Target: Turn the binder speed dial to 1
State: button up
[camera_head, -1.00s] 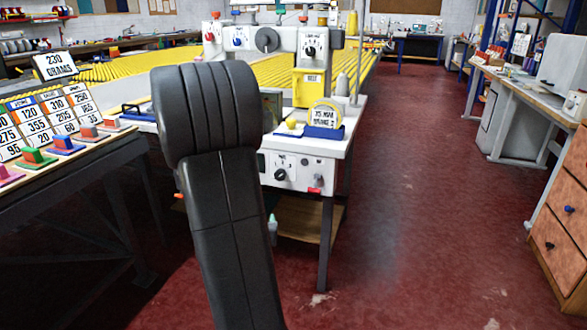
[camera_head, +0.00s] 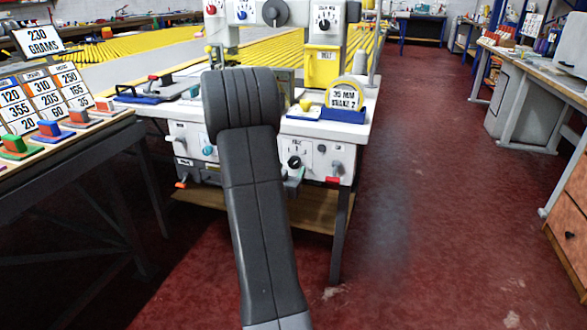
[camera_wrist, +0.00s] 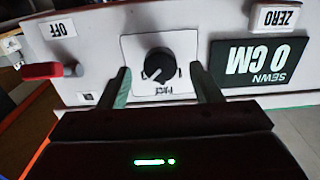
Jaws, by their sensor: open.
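A black round dial (camera_head: 294,162) sits on the white front panel of the binding machine, under a small label that seems to read PACE. In the wrist view the dial (camera_wrist: 160,65) is on a white plate, and its lettering is upside down. A pale mark on the knob points to the lower left there; its number is unreadable. My gripper (camera_wrist: 163,84) is open, one finger on each side of the dial, with visible gaps and no clear contact. In the head view my arm hides most of the gripper.
In the wrist view a SEWN 0 CM display (camera_wrist: 268,62) and a ZERO button (camera_wrist: 276,17) are right of the dial, and a red-tipped lever (camera_wrist: 45,70) is left. A table with number cards (camera_head: 45,100) stands at left. The red floor (camera_head: 430,200) at right is clear.

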aim_at(293, 165)
jog(key=shift+x, duration=1.9)
jog(key=c, duration=1)
